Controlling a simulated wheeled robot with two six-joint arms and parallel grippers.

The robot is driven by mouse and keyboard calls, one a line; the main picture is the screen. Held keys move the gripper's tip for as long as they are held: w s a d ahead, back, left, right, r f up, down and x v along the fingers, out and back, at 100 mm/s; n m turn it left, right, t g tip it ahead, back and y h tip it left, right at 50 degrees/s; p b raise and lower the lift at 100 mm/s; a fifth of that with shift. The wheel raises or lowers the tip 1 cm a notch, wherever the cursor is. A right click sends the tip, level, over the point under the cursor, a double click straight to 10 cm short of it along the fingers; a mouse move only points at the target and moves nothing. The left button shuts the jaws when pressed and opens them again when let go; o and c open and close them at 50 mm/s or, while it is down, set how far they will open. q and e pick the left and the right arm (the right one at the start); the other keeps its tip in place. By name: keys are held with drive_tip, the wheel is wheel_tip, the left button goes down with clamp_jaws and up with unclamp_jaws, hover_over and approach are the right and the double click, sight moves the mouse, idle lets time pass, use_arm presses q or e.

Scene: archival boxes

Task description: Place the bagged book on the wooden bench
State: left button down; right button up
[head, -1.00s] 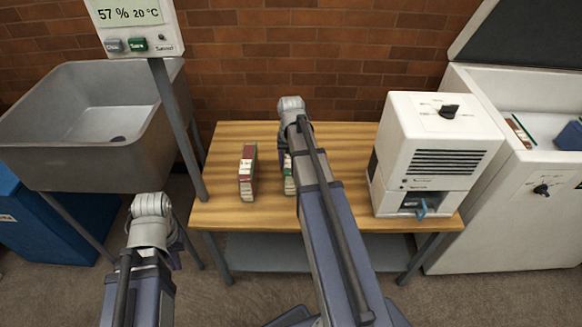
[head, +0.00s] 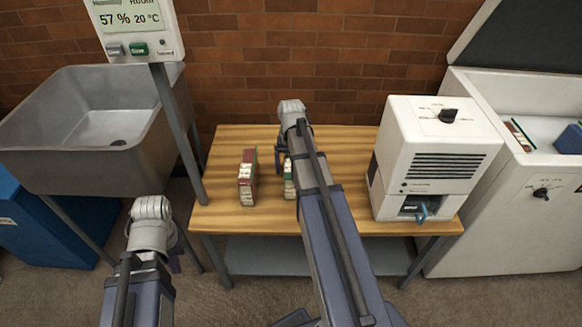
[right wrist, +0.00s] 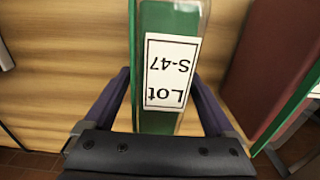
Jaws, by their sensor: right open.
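The bagged book (right wrist: 165,22) is green in a clear sleeve, with a white label reading "Lot S-47", upside down in the right wrist view. In the head view it stands upright on the wooden bench (head: 340,143), and its pale and green edge (head: 289,179) is partly hidden by my right arm. My right gripper (right wrist: 165,95) is open, with one finger on each side of the book. My left gripper (head: 174,264) hangs left of the bench front, mostly hidden behind its own wrist, so its jaws cannot be read.
A red and green book (head: 247,178) stands on the bench left of the bagged one. A white machine with a dial (head: 436,150) fills the bench's right end. A grey sink (head: 60,150) and display post (head: 178,130) are left. An open white chest (head: 480,220) is right.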

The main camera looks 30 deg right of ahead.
wheel_tip(320, 180, up, 12)
drive_tip(key=p, duration=1.1)
drive_tip(key=shift+p, duration=0.3)
drive_tip(key=shift+a, duration=0.3)
drive_tip(key=s+a+n, duration=0.3)
drive_tip(key=s+a, duration=0.2)
drive_tip(key=a, duration=0.5)
drive_tip(key=s+a+n, duration=0.3)
drive_tip(key=s+a, duration=0.1)
drive_tip(key=a, duration=0.6)
drive_tip(key=s+a+n+h, duration=0.1)
drive_tip(key=s+a+n, duration=0.3)
drive_tip(key=a, duration=0.6)
drive_tip(key=shift+s, duration=0.8)
